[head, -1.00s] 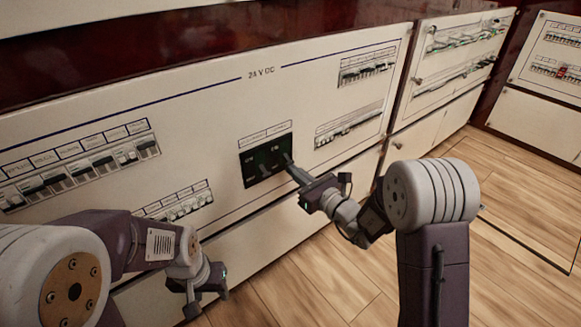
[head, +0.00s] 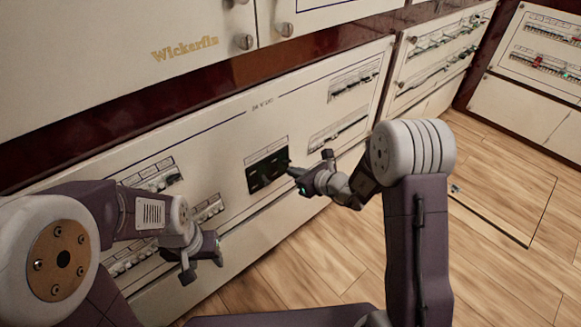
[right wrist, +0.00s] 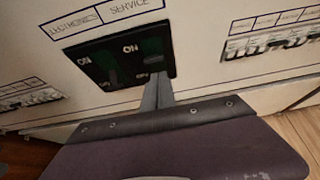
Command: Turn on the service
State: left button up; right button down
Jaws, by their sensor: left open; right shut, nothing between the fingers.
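The black switch block (head: 267,168) sits in the middle of the cream panel. In the right wrist view the block (right wrist: 92,66) has two labels above it, one reading SERVICE (right wrist: 130,5). The service side is the right half, marked ON; its lever position is unclear. My right gripper (head: 293,172) is shut and empty, its fingertips at the block's lower right edge. In the wrist view the fingers (right wrist: 157,88) overlap the service half's lower part; I cannot tell whether they touch it. My left gripper (head: 205,263) is open and empty, low in front of the panel, away from the block.
Breaker rows (head: 352,83) lie right of the block, and others (head: 150,178) lie left, partly behind my left arm. Cabinet doors with round knobs (head: 243,41) are above. The wooden floor (head: 490,205) at the right is clear.

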jog(key=shift+r+p, duration=0.5)
jog(key=shift+r, duration=0.05)
jog(key=p+v, duration=0.3)
jog(key=v, duration=0.6)
jog(key=shift+f, duration=0.1)
dwell(0.4)
